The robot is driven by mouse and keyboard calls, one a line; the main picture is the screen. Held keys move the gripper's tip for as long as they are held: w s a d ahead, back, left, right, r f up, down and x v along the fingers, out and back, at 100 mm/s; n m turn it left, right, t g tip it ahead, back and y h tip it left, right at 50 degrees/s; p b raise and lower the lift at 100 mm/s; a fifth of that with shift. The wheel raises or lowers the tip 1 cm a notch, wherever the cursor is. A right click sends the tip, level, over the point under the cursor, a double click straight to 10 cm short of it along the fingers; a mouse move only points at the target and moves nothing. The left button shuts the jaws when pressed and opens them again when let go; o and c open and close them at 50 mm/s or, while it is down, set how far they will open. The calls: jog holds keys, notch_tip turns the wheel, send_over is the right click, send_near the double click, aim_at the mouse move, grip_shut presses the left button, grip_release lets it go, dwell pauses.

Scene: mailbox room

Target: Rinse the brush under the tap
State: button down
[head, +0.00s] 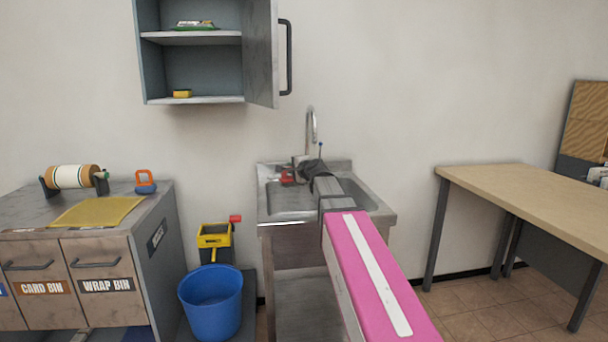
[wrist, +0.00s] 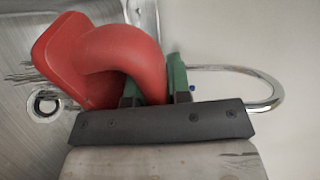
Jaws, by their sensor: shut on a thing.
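My gripper (wrist: 153,90) is shut on the curved handle of the red brush (wrist: 118,58), one green-tipped finger on each side. In the head view the red brush (head: 287,177) is small, held over the back left of the steel sink (head: 290,201), partly hidden by my arm. The chrome tap (head: 311,122) arches up behind my gripper. Its spout also shows in the wrist view (wrist: 268,92), right of the brush. A blue-tipped lever (head: 320,147) stands beside it. No water stream is visible.
An open wall cabinet (head: 205,70) hangs above left, its door (head: 262,55) swung outward. A bin counter (head: 120,235) and blue bucket (head: 211,298) stand left of the sink. A wooden table (head: 530,190) is at right, with clear floor before it.

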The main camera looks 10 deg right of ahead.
jog(key=shift+s+a+r, duration=0.45)
jog(key=shift+s+r, duration=0.15)
jog(key=shift+s, duration=0.05)
jog(key=shift+s+a+r, duration=0.45)
jog(key=shift+s+r, duration=0.15)
jog(key=shift+s, duration=0.05)
jog(key=d+m+h, duration=0.2)
jog(key=d+h, duration=0.1)
jog(key=d+m+t+h, duration=0.1)
jog(key=d, duration=0.1)
jog(key=shift+w, duration=0.35)
jog(key=shift+d+r+m+h, duration=0.25)
jog(key=shift+d+m+h, duration=0.15)
jog(key=shift+d+h, duration=0.2)
jog(key=shift+d+r+m+h, duration=0.25)
jog(key=shift+d+m+h, duration=0.15)
jog(key=shift+d+h, duration=0.2)
